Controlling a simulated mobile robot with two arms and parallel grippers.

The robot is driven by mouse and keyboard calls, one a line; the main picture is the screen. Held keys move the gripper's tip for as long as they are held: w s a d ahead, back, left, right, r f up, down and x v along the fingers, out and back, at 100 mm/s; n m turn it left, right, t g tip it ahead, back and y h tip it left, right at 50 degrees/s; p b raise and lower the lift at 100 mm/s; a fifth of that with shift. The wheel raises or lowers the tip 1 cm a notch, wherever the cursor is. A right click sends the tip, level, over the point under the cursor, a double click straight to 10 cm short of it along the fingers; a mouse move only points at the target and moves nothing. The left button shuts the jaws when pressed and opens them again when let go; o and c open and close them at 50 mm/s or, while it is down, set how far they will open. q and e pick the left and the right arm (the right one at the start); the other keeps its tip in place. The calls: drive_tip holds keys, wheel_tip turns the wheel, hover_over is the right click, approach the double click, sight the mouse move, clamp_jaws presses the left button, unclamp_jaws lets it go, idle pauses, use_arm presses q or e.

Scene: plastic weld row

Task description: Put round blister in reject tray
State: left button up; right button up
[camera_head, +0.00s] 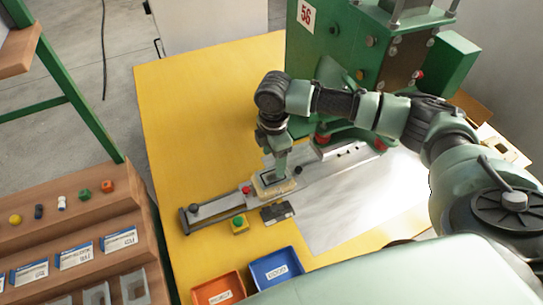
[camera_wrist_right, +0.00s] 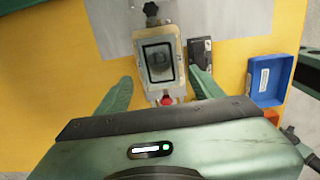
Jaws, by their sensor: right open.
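In the head view the nest (camera_head: 265,191) is partly hidden under my right gripper (camera_head: 276,172). My right gripper is open and points down; in the wrist view its fingers (camera_wrist_right: 161,75) stand apart, one on each side of the nest, holding nothing. A blue tray (camera_head: 257,278) and an orange tray (camera_head: 203,293) stand at the front; their labels are too small to read surely. My left gripper is out of view.
A green press (camera_head: 330,50) marked 56 stands behind the rail (camera_head: 215,208). A yellow button box (camera_head: 239,226) and a dark flat device (camera_head: 277,213) lie in front of the nest. A wooden stepped rack (camera_head: 90,215) stands left. The yellow table is clear at back left.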

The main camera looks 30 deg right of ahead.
sight(273, 171)
wheel_tip(273, 171, down, 5)
drive_tip(key=b, duration=0.5)
drive_tip(key=shift+r, duration=0.2)
drive_tip(key=shift+f, duration=1)
drive_tip(key=c, duration=0.8)
drive_tip(key=shift+r+p, duration=2.3)
drive_tip(key=shift+p, duration=0.5)
drive_tip(key=shift+r, duration=0.1)
